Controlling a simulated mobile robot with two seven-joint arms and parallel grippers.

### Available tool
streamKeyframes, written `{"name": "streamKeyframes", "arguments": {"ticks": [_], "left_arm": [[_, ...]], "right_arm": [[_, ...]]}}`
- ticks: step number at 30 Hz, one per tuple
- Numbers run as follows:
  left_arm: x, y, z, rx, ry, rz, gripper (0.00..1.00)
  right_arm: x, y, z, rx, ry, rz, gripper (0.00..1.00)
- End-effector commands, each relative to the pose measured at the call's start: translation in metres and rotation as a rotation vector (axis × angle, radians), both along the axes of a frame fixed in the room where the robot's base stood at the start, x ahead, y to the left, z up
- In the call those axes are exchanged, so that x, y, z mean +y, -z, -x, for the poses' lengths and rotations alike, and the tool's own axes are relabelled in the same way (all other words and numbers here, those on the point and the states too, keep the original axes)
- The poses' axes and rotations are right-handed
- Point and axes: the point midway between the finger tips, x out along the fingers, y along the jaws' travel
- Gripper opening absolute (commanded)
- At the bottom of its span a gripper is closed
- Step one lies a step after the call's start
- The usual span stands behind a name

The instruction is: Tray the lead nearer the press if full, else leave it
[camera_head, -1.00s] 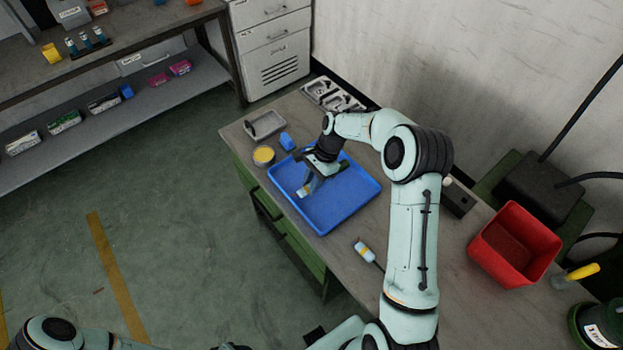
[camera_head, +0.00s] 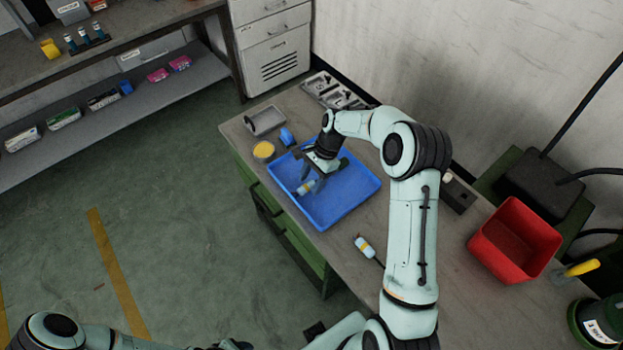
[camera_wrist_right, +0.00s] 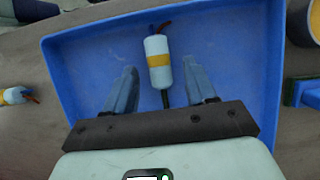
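A lead (camera_head: 306,187) with a pale body and a yellow band lies in the blue tray (camera_head: 345,205). The wrist view shows this lead (camera_wrist_right: 158,60) with a dark cable at one end and a reddish-brown tail at the other. My right gripper (camera_head: 310,180) is low over the tray, its fingers spread on either side of the lead with gaps between. A second lead (camera_head: 364,246) lies on the bench outside the tray; it also shows at the left edge of the wrist view (camera_wrist_right: 14,96). My left gripper cannot be made out; only part of that arm shows.
A red bin (camera_head: 515,240) stands on the right of the bench. A yellow-filled round tin (camera_head: 263,150), a blue item (camera_head: 287,136) and a metal tray (camera_head: 265,121) sit beyond the tray. A metal mould-like plate (camera_head: 335,92) lies at the back by the wall.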

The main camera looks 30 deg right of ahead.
Motion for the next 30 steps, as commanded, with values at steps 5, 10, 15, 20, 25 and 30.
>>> {"name": "streamKeyframes", "arguments": {"ticks": [5, 10, 15, 20, 25, 30], "left_arm": [[0.000, 0.000, 0.000, 0.000, 0.000, 0.000, 0.56], [0.000, -0.002, -0.001, -0.002, 0.000, 0.001, 0.56], [0.000, -0.006, -0.005, -0.006, 0.000, 0.000, 0.56], [0.000, -0.012, -0.009, -0.011, 0.000, 0.000, 0.56], [0.000, -0.017, -0.014, -0.016, 0.000, 0.000, 0.56], [0.000, -0.018, -0.015, -0.017, 0.000, 0.000, 0.56]], "right_arm": [[-0.001, -0.002, 0.000, 0.000, 0.000, 0.000, 0.56], [-0.009, -0.020, -0.002, -0.004, 0.001, 0.002, 0.56], [-0.024, -0.056, -0.003, -0.005, 0.001, 0.004, 0.56], [-0.038, -0.088, -0.004, -0.005, 0.002, 0.002, 0.56], [-0.049, -0.112, -0.004, -0.003, 0.000, 0.001, 0.56], [-0.053, -0.122, -0.003, -0.001, -0.001, 0.000, 0.56]]}}
